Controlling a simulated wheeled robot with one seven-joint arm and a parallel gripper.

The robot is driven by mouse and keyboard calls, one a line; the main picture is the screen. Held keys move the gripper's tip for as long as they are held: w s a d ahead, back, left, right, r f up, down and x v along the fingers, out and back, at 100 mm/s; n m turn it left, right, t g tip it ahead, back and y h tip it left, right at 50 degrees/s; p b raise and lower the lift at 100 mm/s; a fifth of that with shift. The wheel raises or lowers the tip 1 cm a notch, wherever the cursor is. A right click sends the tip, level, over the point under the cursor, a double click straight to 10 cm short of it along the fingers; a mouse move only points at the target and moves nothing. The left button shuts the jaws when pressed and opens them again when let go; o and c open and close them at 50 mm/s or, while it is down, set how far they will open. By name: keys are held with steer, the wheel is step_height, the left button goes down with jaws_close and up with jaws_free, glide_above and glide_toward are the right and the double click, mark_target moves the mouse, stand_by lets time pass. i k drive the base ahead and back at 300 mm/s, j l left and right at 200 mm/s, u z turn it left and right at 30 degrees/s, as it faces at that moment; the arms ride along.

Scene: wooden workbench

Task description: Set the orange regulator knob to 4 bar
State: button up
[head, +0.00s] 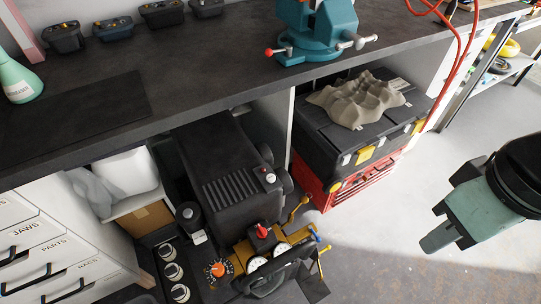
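The orange regulator knob (217,269) sits on a round dial with markings, low in the head view, on the dark compressor unit under the bench. The dial's numbers are too small to read, so I cannot tell its setting. White-faced gauges (257,263) sit just right of the knob, partly behind a dark handle. My gripper (441,226) hangs at the right over the grey floor, well apart from the knob. It appears empty; its finger gap is not clear from this angle.
A black compressor body (218,165) stands behind the knob, with a red knob (262,231) on brass fittings nearby. Silver-capped knobs (174,271) are to the left. The workbench (200,75) overhangs above. A red toolbox (352,188) stands right; the floor (375,250) is clear.

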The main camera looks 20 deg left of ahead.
mark_target(218, 269)
steer(key=u, duration=1.3)
steer(key=k+j+z, duration=0.15)
steer(key=l+u, duration=0.5)
steer(key=l, duration=0.2)
